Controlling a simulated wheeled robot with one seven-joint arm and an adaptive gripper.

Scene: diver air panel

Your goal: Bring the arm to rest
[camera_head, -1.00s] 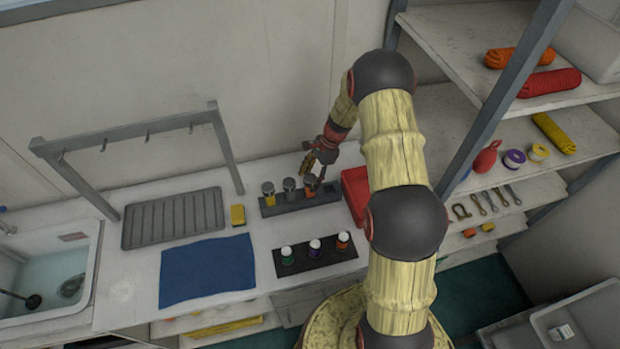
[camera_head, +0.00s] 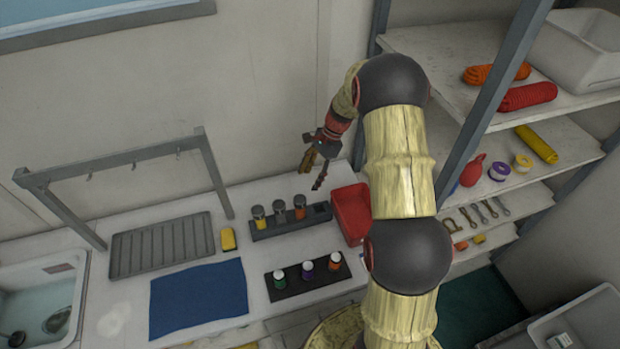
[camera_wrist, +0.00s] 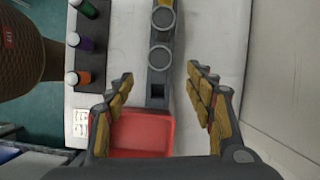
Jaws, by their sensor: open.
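My gripper (camera_head: 317,168) is open and empty in the air above the back of the counter, near the wall. In the wrist view its two fingers (camera_wrist: 160,100) are spread wide with nothing between them. Below it, the dark rack (camera_head: 262,232) holds several clear-sided vials, among them a yellow one (camera_head: 260,220) and an orange one (camera_head: 300,210). The red tray (camera_head: 350,212) stands right of the rack, and in the wrist view the red tray (camera_wrist: 140,133) lies below the fingers. My arm rises at the right of the head view.
A black strip (camera_head: 292,290) with three white-capped bottles lies in front of the rack. A blue mat (camera_head: 197,299), a yellow sponge (camera_head: 228,238), a drying tray (camera_head: 160,245) under a hook frame and a sink (camera_head: 40,295) are to the left. Shelves (camera_head: 455,75) with ropes stand right.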

